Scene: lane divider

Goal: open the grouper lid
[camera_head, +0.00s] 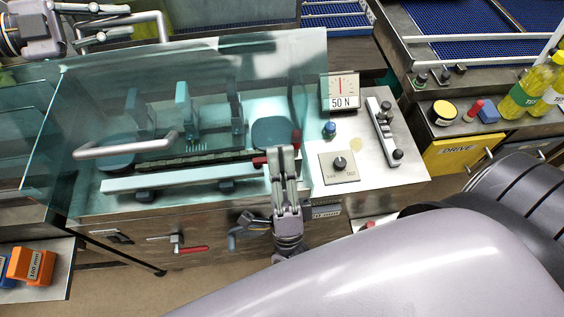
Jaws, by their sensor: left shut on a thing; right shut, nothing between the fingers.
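A clear teal lid (110,90) covers the machine at centre left, over pale guides and dark round pads. A grey bar handle (125,147) is on its front left. My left gripper (98,22) is at the top left, shut on a second grey bar handle (163,25) behind the lid. Which panel that second handle belongs to is not clear. My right gripper (284,153) is shut and empty, in front of the lid's right end, close to a red-tipped part (260,161). Whether it touches the lid is not clear.
Right of the lid are a 50 N gauge (342,92), a knob plate (340,166) and a slide switch (384,130). A red lever (192,249) is on the front. Yellow bottles (524,92) stand at right. Orange blocks (41,265) lie at lower left.

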